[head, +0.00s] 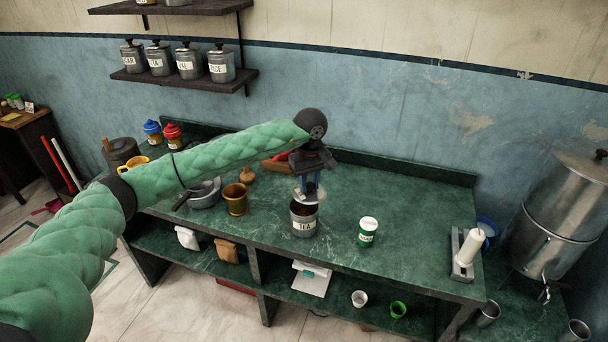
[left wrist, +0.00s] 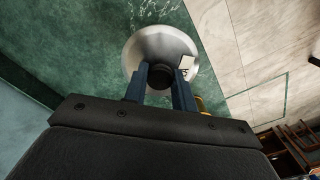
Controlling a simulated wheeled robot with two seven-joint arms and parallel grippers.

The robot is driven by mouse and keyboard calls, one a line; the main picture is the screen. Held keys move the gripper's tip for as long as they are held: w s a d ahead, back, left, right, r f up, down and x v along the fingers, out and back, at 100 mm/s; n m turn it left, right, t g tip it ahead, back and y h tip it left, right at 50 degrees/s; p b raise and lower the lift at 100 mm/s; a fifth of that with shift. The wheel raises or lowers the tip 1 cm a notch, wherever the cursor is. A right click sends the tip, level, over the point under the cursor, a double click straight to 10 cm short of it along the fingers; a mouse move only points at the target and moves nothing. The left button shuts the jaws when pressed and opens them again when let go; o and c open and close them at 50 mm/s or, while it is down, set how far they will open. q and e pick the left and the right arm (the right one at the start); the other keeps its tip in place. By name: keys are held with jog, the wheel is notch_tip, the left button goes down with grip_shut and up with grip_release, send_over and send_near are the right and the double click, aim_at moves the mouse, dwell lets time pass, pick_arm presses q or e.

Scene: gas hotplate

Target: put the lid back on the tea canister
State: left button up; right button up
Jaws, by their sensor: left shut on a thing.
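The tea canister (head: 304,224), a grey metal tin with a white TEA label, stands upright on the green counter with its dark opening partly showing. My left gripper (head: 311,187) is above it, shut on the black knob of the silver lid (head: 301,195). The lid is just over the canister's mouth, toward its back, and looks tilted. In the left wrist view the lid (left wrist: 150,44) shows as a round disc with its knob between my blue fingers (left wrist: 160,82). It hides most of the canister there; a bit of white label shows at its edge. My right gripper is not in view.
A green jar with white lid (head: 368,231) stands right of the canister. Similar lidded canisters (head: 158,59) stand on the wall shelf.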

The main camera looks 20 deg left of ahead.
pick_arm(q)
jog(key=n, duration=0.1)
jog(key=w+n, duration=0.1)
jog(key=a+n, duration=0.1)
jog(key=shift+w+a+f+n, duration=0.1)
jog(key=shift+w+f+n, duration=0.15)
jog(key=shift+n, duration=0.05)
jog(key=n, duration=0.3)
jog(key=w+a+f+n, duration=0.1)
jog(key=n, duration=0.1)
jog(key=shift+a, duration=0.1)
jog(key=shift+w+a+n, duration=0.1)
jog(key=shift+n, duration=0.9)
jog(key=n, duration=0.3)
jog(key=shift+f, duration=0.2)
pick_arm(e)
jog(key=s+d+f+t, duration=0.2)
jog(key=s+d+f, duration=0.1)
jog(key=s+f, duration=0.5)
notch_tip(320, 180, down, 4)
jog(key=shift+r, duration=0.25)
pick_arm(q)
jog(key=shift+f, duration=2.1)
jog(key=shift+f+b, duration=0.7)
jog(key=shift+f, duration=0.3)
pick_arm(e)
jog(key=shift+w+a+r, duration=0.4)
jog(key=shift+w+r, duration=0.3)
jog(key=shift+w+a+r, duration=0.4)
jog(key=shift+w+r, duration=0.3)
